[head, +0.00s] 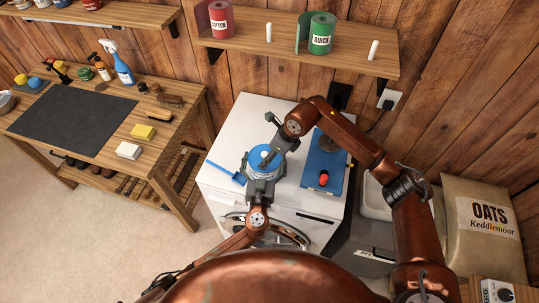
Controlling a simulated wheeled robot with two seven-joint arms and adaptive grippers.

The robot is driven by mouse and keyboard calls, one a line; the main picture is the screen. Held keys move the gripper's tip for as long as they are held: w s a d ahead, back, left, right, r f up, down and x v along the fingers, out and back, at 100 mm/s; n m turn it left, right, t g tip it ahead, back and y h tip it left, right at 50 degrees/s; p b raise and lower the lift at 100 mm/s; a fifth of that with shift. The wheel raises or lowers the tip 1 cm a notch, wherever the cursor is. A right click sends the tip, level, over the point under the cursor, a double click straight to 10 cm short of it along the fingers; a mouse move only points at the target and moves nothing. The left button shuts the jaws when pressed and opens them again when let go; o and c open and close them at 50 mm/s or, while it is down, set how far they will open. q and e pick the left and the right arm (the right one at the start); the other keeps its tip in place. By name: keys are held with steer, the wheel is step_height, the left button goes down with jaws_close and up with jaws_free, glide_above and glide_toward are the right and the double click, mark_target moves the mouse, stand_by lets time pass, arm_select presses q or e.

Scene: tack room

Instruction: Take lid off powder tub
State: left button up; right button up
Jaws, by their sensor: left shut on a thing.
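The powder tub with its blue lid (259,153) stands on top of the white machine, and most of its body is hidden by my grippers. My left gripper (262,173) comes from the front and is shut on the tub, low on its near side. My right gripper (268,156) reaches down from the upper right over the lid. The lid appears to be on the tub.
A blue scoop (224,171) lies left of the tub on the white machine (222,143). A blue box with a red knob (313,178) is close on the right. A shelf (350,60) with rolls hangs behind. A wooden workbench (191,104) stands left.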

arm_select(q)
steer(key=shift+r, duration=0.2)
arm_select(e)
steer(key=shift+d+f, duration=0.3)
steer(key=shift+f, duration=0.3)
jaws_close()
steer(key=shift+a+r, duration=0.2)
steer(key=shift+r, duration=0.2)
steer(key=shift+f, duration=0.1)
steer(key=shift+w+r, duration=0.1)
steer(key=shift+r, duration=0.15)
